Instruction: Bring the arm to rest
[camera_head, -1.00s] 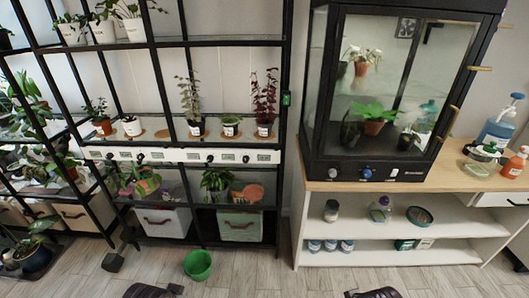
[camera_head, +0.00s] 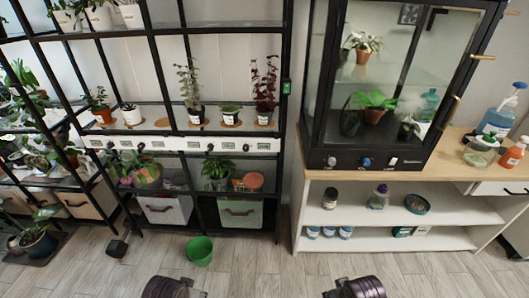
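Two dark rounded parts of my arms show at the bottom edge of the head view, one left of centre and one right of centre. No gripper fingers are visible, so both grippers are out of view. Neither arm part touches anything in the picture.
A black plant shelf (camera_head: 150,130) with several potted plants stands on the left. A green bucket (camera_head: 199,251) sits on the floor before it. A black glass cabinet (camera_head: 330,162) stands on a wooden-topped white shelf unit (camera_head: 300,215) at the right. The floor (camera_head: 265,265) between is clear.

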